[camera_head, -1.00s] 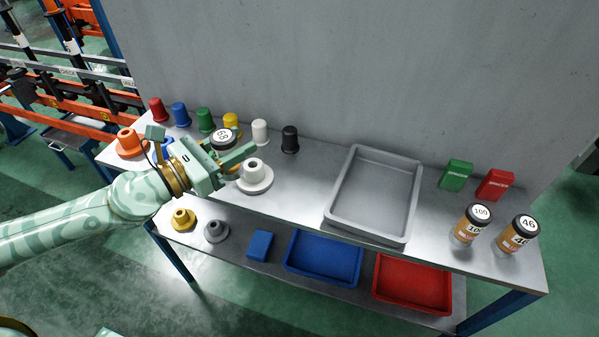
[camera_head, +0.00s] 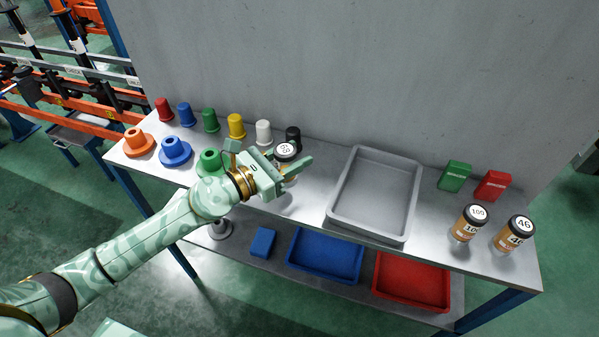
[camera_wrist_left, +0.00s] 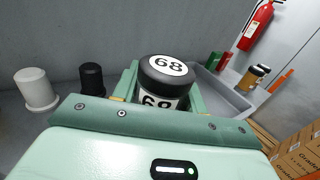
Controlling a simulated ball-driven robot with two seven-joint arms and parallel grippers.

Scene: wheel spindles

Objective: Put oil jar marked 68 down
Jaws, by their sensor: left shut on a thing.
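The oil jar marked 68 (camera_head: 286,150) has a black lid with a white label. My left gripper (camera_head: 291,167) is shut on it, above the front part of the upper shelf, left of the grey tray (camera_head: 333,213). In the left wrist view the jar (camera_wrist_left: 165,72) stands between the two fingers, its lid and the top of its label showing. Its lower part is hidden by my gripper, so I cannot tell whether it touches the shelf. My right gripper is not in view.
Jars marked 100 (camera_head: 468,224) and 46 (camera_head: 514,235) stand at the right end. Coloured cups, including a black one (camera_head: 293,138), line the back; flanged spindles, including a blue one (camera_head: 176,151), stand at left. Blue (camera_head: 325,276) and red (camera_head: 412,303) trays lie below.

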